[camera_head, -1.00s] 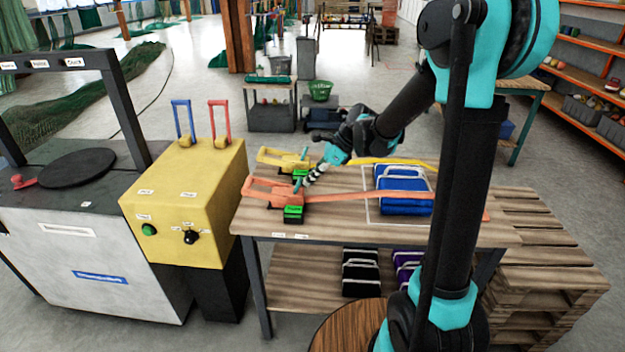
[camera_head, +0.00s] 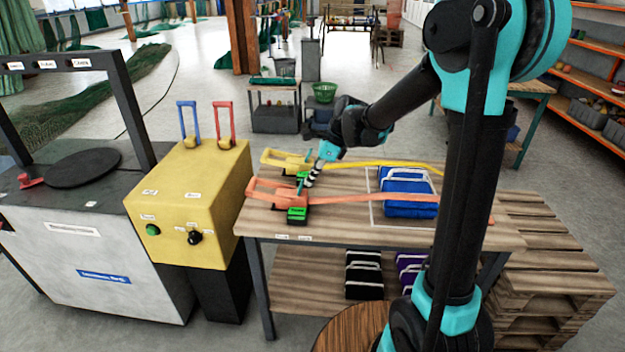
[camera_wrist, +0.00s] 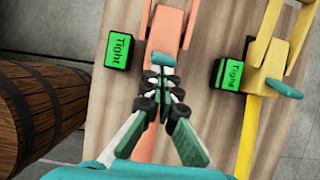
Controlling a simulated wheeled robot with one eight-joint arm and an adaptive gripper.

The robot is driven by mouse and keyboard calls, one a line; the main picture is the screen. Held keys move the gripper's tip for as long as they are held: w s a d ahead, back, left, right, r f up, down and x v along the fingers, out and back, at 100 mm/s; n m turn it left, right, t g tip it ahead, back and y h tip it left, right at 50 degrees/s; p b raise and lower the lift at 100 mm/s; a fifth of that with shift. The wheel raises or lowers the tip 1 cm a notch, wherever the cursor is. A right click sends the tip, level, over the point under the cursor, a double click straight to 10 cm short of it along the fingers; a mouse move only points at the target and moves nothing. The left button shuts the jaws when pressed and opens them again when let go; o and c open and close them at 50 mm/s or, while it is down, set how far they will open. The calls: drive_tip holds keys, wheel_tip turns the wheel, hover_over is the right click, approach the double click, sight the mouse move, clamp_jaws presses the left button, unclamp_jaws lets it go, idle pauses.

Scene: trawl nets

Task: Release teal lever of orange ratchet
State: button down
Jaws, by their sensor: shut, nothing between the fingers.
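The orange ratchet (camera_head: 268,191) lies on the wooden table with its orange strap running right. In the wrist view its orange body (camera_wrist: 170,28) is at the top centre. Its teal lever (camera_wrist: 163,59) shows just beyond my fingertips. My gripper (camera_head: 309,182) is over the ratchet's right end, pointing down at a tilt. In the wrist view my gripper (camera_wrist: 163,84) has its fingers shut with nothing between them. The tips are very close to the lever; I cannot tell whether they touch. A green box (camera_wrist: 121,48) beside the ratchet reads "Tight".
The yellow ratchet (camera_wrist: 268,50) lies alongside, with its own teal lever (camera_wrist: 284,88) and green "Tight" box (camera_wrist: 231,74). A blue bundle (camera_head: 408,210) lies on the table to the right. A yellow machine (camera_head: 225,205) stands left. A wooden barrel (camera_wrist: 35,105) is at the wrist view's left.

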drive_tip(key=a+h, duration=0.1)
drive_tip(key=h, duration=0.1)
drive_tip(key=a+r+h, duration=0.1)
drive_tip(key=a+h, duration=0.1)
drive_tip(key=shift+w, duration=0.1)
drive_tip(key=shift+r, duration=0.15)
drive_tip(key=shift+r, duration=0.7)
